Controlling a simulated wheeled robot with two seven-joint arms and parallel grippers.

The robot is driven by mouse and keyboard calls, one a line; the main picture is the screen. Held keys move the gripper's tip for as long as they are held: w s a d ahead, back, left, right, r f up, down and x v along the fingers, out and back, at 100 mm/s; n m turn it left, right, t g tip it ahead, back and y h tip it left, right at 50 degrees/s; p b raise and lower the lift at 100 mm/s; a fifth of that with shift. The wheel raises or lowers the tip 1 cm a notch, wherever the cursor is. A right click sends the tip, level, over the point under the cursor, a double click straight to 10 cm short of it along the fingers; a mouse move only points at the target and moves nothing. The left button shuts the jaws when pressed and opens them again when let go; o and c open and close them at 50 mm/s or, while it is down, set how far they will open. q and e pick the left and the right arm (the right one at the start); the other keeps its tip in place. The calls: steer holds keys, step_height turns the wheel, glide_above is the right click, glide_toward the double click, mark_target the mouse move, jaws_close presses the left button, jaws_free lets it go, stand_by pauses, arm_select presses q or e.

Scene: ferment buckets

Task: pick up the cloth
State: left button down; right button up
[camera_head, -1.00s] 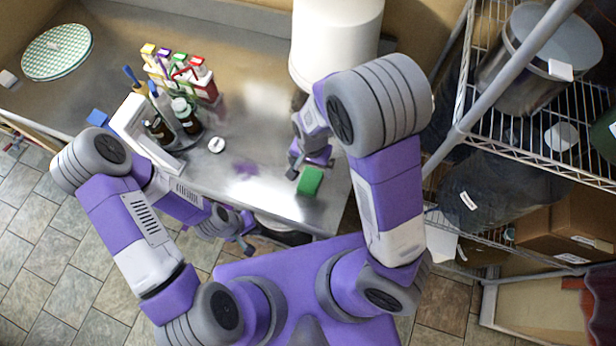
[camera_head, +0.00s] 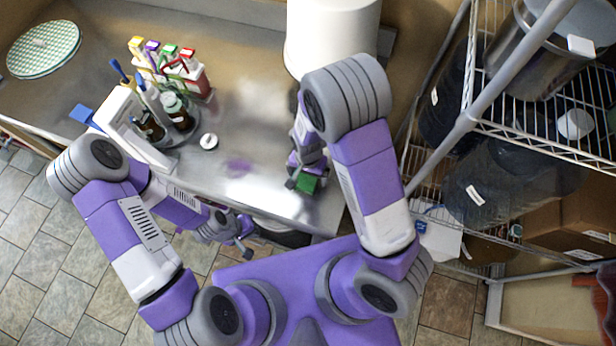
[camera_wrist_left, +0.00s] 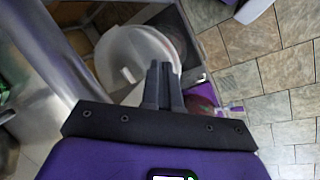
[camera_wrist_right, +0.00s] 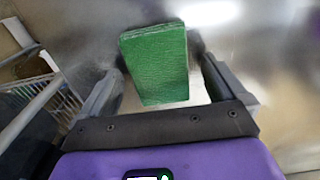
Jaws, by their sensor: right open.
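The cloth (camera_head: 308,185), a green folded pad, lies on the steel counter near its front edge. In the right wrist view the cloth (camera_wrist_right: 156,65) shows between the two fingers. My right gripper (camera_head: 304,181) is open above the cloth, with a finger on either side of it; I cannot tell whether they touch it. My left gripper (camera_head: 241,247) hangs in front of the counter, away from the cloth. In the left wrist view its fingers (camera_wrist_left: 163,68) are together with nothing between them.
The steel counter (camera_head: 250,110) holds a white bucket (camera_head: 331,35) behind my right gripper. Bottles with coloured tops (camera_head: 188,72) stand left of the middle. A round green-checkered piece (camera_head: 43,49) lies at the far left. A wire shelf (camera_head: 545,140) stands on the right.

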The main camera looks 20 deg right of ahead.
steer(key=shift+c, duration=0.5)
steer(key=c, duration=1.1)
step_height(320, 180, up, 10)
steer(key=shift+p, duration=0.95)
